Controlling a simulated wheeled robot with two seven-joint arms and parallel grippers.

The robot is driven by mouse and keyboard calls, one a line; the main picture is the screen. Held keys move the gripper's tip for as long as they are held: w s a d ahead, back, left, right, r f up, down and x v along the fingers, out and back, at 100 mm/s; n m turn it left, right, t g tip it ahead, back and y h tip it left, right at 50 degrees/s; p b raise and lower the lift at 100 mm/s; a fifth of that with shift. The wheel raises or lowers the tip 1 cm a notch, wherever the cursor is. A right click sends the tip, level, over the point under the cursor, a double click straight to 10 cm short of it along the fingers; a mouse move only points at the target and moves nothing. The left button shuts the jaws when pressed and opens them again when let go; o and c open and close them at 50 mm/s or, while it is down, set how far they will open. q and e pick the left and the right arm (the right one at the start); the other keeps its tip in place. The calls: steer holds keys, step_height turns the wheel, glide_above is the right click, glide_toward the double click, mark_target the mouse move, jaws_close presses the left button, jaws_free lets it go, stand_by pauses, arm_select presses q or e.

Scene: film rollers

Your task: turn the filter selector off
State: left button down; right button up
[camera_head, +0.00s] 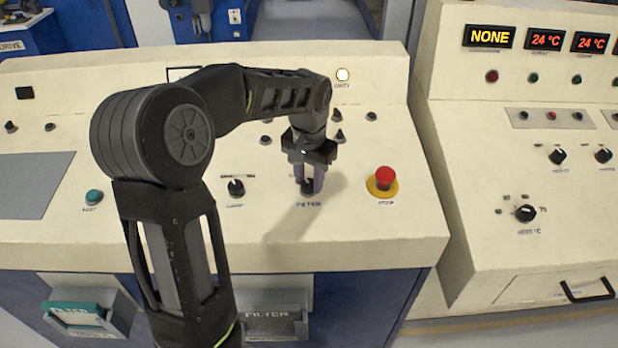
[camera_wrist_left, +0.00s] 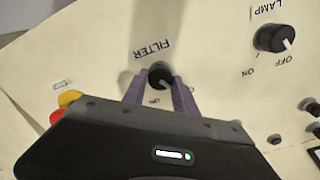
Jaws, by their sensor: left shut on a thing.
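The filter selector (camera_head: 307,187) is a small black knob on the cream sloped panel, with a label reading FILTER below it in the head view. It also shows in the left wrist view (camera_wrist_left: 159,74), where the FILTER label appears upside down. My left gripper (camera_head: 311,184) points down at the panel with its two purple fingers on either side of the knob, shut on it. The fingers also show in the left wrist view (camera_wrist_left: 158,88). They partly cover the knob, and its pointer direction is hard to tell. My right gripper is not in view.
A lamp knob (camera_wrist_left: 276,38) marked ON and OFF stands near the filter knob. A red stop button (camera_head: 385,176) on a yellow base is to the right. A green button (camera_head: 93,197) is at left. A second console (camera_head: 540,150) stands at far right.

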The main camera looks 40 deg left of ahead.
mark_target(309, 185)
arm_select(q)
steer(key=c, duration=1)
jaws_free()
steer(key=r, duration=0.7)
steer(key=shift+s+d+r, duration=0.2)
steer(key=shift+s+r, duration=0.15)
steer(key=shift+r, duration=0.05)
